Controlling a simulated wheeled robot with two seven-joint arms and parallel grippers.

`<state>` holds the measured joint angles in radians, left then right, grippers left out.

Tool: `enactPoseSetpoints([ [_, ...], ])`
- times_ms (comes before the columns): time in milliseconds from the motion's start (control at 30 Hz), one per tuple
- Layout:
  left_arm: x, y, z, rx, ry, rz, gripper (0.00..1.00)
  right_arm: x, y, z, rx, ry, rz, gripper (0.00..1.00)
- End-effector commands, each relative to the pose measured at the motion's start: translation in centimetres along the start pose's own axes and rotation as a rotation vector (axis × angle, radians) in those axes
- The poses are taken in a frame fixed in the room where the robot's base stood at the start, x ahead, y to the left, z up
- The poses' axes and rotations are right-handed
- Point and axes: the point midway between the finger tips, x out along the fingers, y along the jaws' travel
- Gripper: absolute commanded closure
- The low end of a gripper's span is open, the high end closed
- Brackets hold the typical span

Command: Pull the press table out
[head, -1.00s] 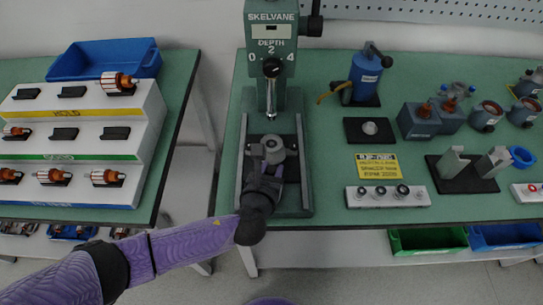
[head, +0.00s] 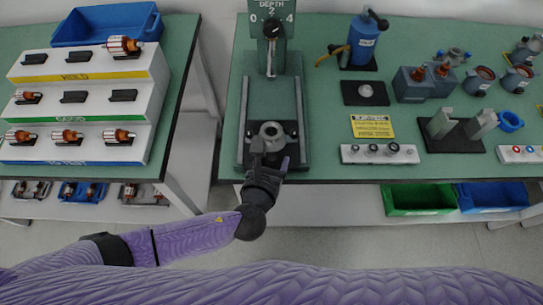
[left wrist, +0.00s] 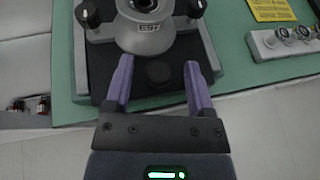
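The green press (head: 268,72) stands on the middle bench. Its dark press table (head: 246,152) is near the front of the base, with a grey round fixture (head: 270,130) on it. The fixture also shows at the top of the left wrist view (left wrist: 146,35). My left gripper (head: 270,158) is at the table's front side. In the left wrist view my left gripper (left wrist: 158,66) is open, its purple fingers apart with a dark round knob (left wrist: 158,74) between them and gaps on both sides. My right gripper is out of view.
A tiered rack (head: 80,148) with copper-wound parts stands on the left bench. Green (head: 420,205) and blue bins (head: 492,203) sit below.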

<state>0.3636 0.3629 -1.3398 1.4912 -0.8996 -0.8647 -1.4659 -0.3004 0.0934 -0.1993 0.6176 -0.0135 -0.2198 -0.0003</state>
Motion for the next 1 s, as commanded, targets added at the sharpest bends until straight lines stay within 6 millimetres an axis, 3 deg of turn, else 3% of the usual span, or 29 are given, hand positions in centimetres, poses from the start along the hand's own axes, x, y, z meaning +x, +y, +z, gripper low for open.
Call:
enactPoseSetpoints([
  [267, -0.4, 0.0, 0.2, 0.000, -0.002, 0.001, 0.31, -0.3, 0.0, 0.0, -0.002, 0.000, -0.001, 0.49],
  [533, -6.8, 0.1, 0.3, 0.000, 0.002, 0.001, 0.31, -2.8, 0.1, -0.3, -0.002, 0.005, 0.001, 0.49],
  [700, -9.5, 0.0, 0.2, -0.001, 0.000, 0.001, 0.31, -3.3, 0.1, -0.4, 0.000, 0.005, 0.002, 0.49],
  [1000, -9.9, 0.0, 0.0, 0.000, -0.001, 0.001, 0.31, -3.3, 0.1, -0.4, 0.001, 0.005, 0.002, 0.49],
])
